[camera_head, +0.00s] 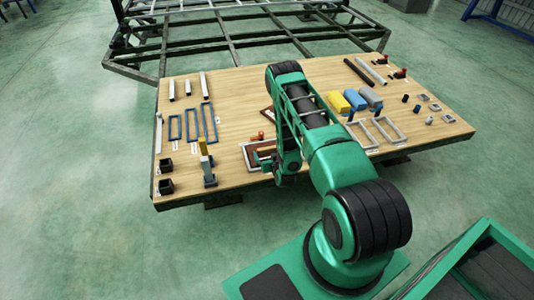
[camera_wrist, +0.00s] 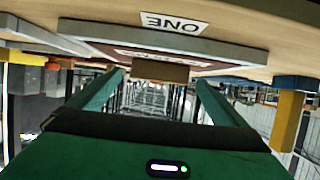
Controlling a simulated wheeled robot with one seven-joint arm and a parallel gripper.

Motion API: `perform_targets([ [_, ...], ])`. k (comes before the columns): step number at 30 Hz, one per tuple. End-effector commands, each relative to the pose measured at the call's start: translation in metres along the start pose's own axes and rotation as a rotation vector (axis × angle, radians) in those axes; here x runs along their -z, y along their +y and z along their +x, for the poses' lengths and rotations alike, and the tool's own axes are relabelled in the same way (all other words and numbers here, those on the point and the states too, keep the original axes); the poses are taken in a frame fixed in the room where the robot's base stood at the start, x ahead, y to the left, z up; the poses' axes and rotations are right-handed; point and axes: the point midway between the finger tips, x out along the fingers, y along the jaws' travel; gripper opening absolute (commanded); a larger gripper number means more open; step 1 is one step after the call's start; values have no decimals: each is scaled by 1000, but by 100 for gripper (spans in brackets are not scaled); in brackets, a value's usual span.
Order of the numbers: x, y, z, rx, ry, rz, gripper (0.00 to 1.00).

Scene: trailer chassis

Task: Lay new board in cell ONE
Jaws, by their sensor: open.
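In the wrist view, seen upside down, a white label reading ONE (camera_wrist: 174,22) lies on the table beside a grey frame (camera_wrist: 185,47). A dark red board with pale lettering (camera_wrist: 125,50) shows inside the frame. A brown block (camera_wrist: 160,73) stands out from it, between the fingers of my gripper (camera_wrist: 160,80). The fingers are apart, and I see no clear contact with the block. In the head view, a grey frame with brown inside (camera_head: 248,158) lies at the table's near edge, partly behind my arm.
The wooden table (camera_head: 230,95) bears blue frames (camera_head: 192,124) at left and grey frames (camera_head: 382,130) at right. Yellow, blue and grey blocks (camera_head: 338,102) stand right of my arm. An orange-topped item (camera_head: 257,136) is close to my gripper. Black blocks (camera_head: 166,186) sit at left.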

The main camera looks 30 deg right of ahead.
Motion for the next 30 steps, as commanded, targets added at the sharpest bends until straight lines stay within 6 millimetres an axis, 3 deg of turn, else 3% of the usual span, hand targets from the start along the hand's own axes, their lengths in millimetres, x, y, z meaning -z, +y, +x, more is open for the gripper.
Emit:
perform_targets([
  [9, 0, -1, -63, 2, -3, -3, 97],
  [15, -1, -1, -87, 2, -2, -2, 97],
  [23, 4, -1, -93, 2, -3, -2, 97],
  [26, 17, -2, -88, 6, -24, -5, 97],
  [30, 51, -5, -80, 14, -85, -15, 97],
])
